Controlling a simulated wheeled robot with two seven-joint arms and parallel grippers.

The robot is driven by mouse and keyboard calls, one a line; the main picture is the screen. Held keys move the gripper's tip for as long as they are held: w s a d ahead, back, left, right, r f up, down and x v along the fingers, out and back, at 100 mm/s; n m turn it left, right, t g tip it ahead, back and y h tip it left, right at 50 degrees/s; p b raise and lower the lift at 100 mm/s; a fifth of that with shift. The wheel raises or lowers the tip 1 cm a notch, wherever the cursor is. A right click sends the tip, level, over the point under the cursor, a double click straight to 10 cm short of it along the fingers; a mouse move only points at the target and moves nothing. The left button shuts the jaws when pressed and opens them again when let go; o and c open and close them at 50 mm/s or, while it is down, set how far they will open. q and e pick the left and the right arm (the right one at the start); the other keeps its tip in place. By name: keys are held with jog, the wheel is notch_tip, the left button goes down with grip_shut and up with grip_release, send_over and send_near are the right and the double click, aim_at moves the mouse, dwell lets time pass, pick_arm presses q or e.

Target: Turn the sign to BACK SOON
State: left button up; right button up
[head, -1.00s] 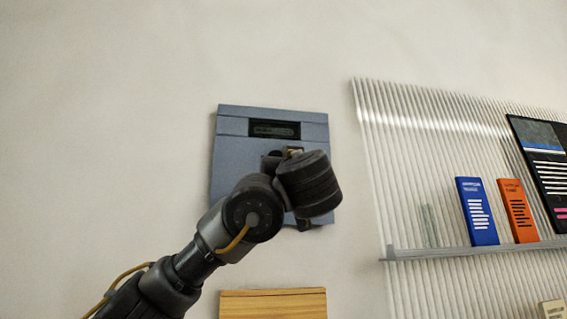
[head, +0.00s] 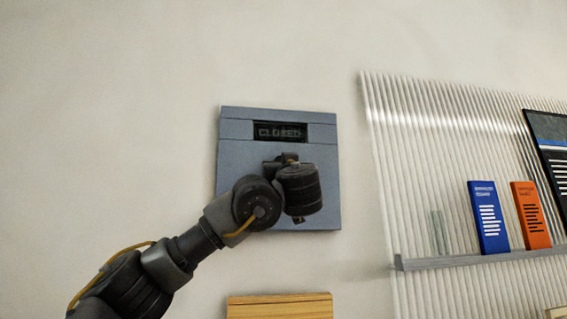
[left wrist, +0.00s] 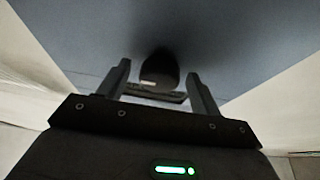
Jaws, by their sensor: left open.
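The sign is a blue-grey square panel (head: 232,170) on the wall, also filling the left wrist view (left wrist: 240,40). Its dark window (head: 279,132) near the top reads CLOSED. My left gripper (left wrist: 158,78) is open in front of the panel, one finger on each side of a dark rounded knob (left wrist: 158,62). I cannot tell whether the fingers touch the knob. In the head view my left wrist covers the knob and most of the gripper. My right gripper is in neither view.
A ribbed panel (head: 410,160) with a grey ledge (head: 470,257) stands to the right, holding a blue booklet (head: 489,215) and an orange booklet (head: 531,213). A wooden piece (head: 280,306) is below the sign. The wall at left is bare.

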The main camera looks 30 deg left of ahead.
pick_arm(q)
jog(key=shift+c, duration=0.3)
jog(key=c, duration=0.9)
jog(key=shift+s+a+r+m+g+h+b, duration=0.1)
jog(key=shift+m+h+b, duration=1.05)
jog(key=shift+m, duration=2.6)
jog(key=shift+s+a+r+m+g+h+b, duration=0.2)
jog(key=shift+m+h, duration=1.7)
jog(key=shift+m, duration=1.8)
jog(key=shift+w+r+m+h+b, duration=0.1)
jog(key=shift+m+h+b, duration=1.05)
jog(key=shift+m, duration=2.6)
jog(key=shift+h+p, duration=0.3)
jog(key=shift+p, duration=0.1)
